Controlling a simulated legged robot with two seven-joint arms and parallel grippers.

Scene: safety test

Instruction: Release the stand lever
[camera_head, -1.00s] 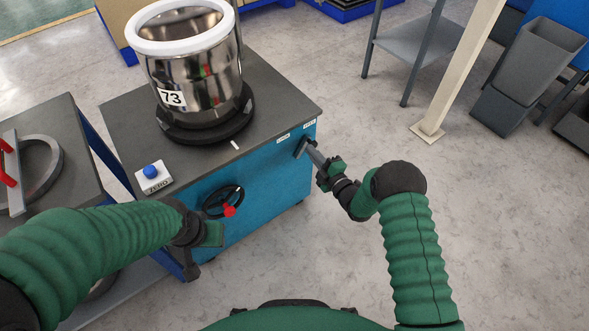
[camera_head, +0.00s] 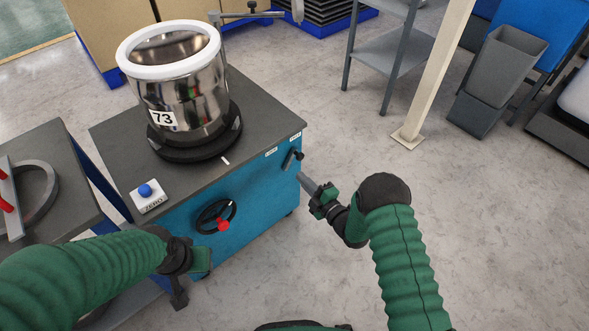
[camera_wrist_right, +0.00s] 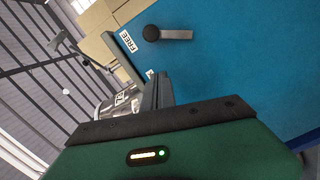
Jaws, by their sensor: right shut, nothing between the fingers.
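The stand lever (camera_head: 291,160) is a small dark lever on the upper right of the blue stand's front. In the right wrist view the lever (camera_wrist_right: 176,34) shows as a grey bar with a round black knob, near a white label reading FREE (camera_wrist_right: 128,42). My right gripper (camera_head: 302,179) is shut and empty, just below and right of the lever, apart from it. Its grey fingers also show in the right wrist view (camera_wrist_right: 157,92). My left gripper (camera_head: 201,262) hangs low in front of the stand, below the handwheel; its jaws are not clear.
The blue stand's dark top (camera_head: 262,112) carries a steel drum (camera_head: 183,95) marked 73 and a blue button box (camera_head: 149,196). A handwheel with a red knob (camera_head: 222,225) is on its front. A cream post (camera_head: 440,75) stands to the right.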

